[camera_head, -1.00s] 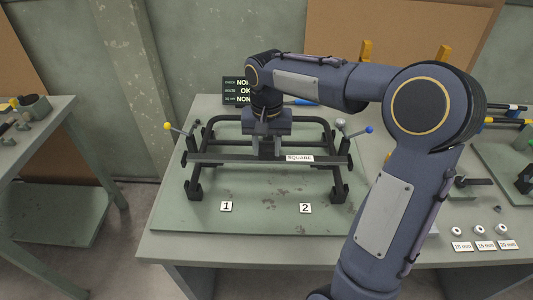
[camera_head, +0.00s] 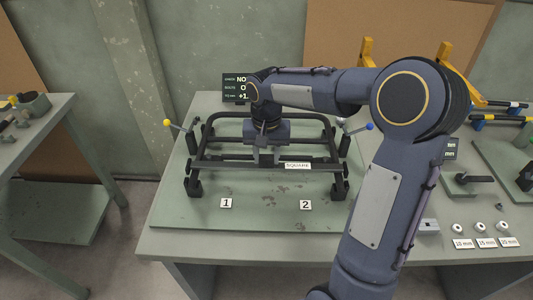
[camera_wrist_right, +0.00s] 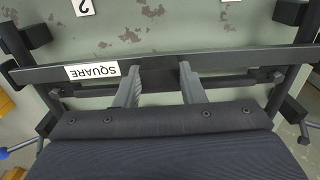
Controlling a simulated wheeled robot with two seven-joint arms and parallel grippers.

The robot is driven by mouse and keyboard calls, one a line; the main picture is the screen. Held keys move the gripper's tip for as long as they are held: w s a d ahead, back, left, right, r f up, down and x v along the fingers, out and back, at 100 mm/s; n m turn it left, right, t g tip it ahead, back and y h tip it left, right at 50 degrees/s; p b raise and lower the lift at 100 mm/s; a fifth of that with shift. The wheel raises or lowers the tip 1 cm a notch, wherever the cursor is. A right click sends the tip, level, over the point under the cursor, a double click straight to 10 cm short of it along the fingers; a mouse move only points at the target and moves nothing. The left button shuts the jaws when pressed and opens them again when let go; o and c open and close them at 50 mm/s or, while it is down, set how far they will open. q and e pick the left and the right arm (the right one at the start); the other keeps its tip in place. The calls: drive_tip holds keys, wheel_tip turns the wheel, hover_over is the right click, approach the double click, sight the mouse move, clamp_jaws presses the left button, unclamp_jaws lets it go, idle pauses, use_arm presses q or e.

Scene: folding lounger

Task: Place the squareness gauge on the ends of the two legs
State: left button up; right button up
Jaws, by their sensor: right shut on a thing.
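The squareness gauge, a dark bar with a white SQUARE label (camera_head: 297,166), lies crosswise over the front part of the black lounger frame (camera_head: 325,124). It also shows in the right wrist view (camera_wrist_right: 225,61), spanning from one leg to the other. The left leg end (camera_head: 194,187) and right leg end (camera_head: 340,188) are near the black blocks behind the 1 and 2 labels. I cannot tell whether the bar touches both legs. My right gripper (camera_head: 265,159) points down and is shut on the gauge near its middle; its fingers show in the wrist view (camera_wrist_right: 158,78). My left gripper is out of view.
A dark display (camera_head: 236,88) stands behind the frame, partly hidden by my right arm. Levers with a yellow knob (camera_head: 167,122) and a blue knob (camera_head: 369,126) flank the frame. White rings (camera_head: 480,227) sit on the right. The green board's front (camera_head: 255,222) is clear.

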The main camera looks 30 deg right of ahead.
sight(266, 157)
drive_tip(key=o, duration=1.1)
wheel_tip(266, 157, up, 13)
drive_tip(key=p, duration=0.1)
drive_tip(key=s+a+f+n+t+y, duration=0.2)
drive_tip(key=s+a+f, duration=0.1)
drive_tip(key=s, duration=0.8)
drive_tip(key=s+a+f+n+t+y, duration=0.1)
drive_tip(key=s+a+f+n+t, duration=0.1)
drive_tip(key=s, duration=0.9)
drive_tip(key=shift+a+f+n+t+y, duration=0.4)
drive_tip(key=shift+a+f+t, duration=0.4)
drive_tip(key=shift+a+f, duration=0.6)
drive_tip(key=shift+s+d+f, duration=0.1)
drive_tip(key=shift+d+f, duration=0.05)
drive_tip(key=shift+d, duration=0.05)
